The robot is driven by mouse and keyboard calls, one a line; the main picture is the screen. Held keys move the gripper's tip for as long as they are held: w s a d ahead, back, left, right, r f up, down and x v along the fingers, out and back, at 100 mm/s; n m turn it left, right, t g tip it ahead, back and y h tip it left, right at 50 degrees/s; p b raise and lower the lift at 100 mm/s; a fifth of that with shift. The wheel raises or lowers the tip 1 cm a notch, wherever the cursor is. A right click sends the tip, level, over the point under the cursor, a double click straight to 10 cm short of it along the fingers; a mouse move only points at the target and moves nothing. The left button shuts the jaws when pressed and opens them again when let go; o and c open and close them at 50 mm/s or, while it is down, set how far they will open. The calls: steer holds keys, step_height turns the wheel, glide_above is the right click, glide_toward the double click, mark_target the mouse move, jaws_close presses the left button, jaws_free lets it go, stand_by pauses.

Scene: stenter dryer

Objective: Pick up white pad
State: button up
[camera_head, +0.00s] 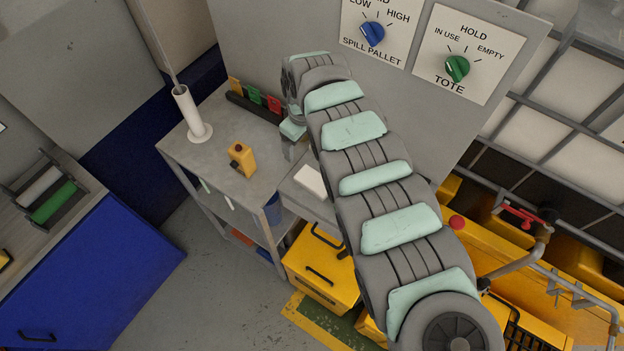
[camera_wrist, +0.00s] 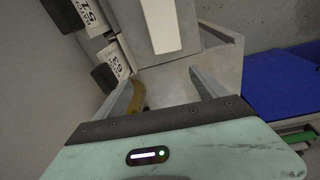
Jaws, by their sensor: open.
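A flat white pad (camera_head: 310,180) lies on a grey surface beside my arm in the head view, partly hidden by the arm. My gripper (camera_wrist: 162,84) is open in the wrist view, with its two fingers apart and no object held between them. In the head view my gripper is at the far end of the arm, above the back of the grey bench, left of and beyond the pad; its fingers are hard to make out there.
The bottle shows near the left finger in the wrist view (camera_wrist: 137,101). Coloured tags (camera_head: 256,96) line the wall. A yellow case (camera_head: 318,268) is below.

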steer(key=s+d+f+g, duration=0.1)
steer(key=s+d+f, duration=0.1)
steer(key=s+d, duration=0.15)
glide_above(314, 180)
steer(key=shift+h, duration=0.3)
steer(key=f, duration=0.4)
steer(key=shift+w+a+f, duration=0.2)
steer(key=shift+a+f, duration=0.1)
steer(key=shift+f, duration=0.1)
steer(key=f, duration=0.2)
steer(key=f+p, duration=0.1)
steer(key=f, duration=0.1)
steer(key=shift+s+d+f, duration=0.1)
steer(key=shift+s+d, duration=0.15)
steer(key=shift+d+f, duration=0.1)
steer(key=shift+f, duration=0.4)
steer(key=shift+c, duration=0.3)
steer(key=c, duration=1.4)
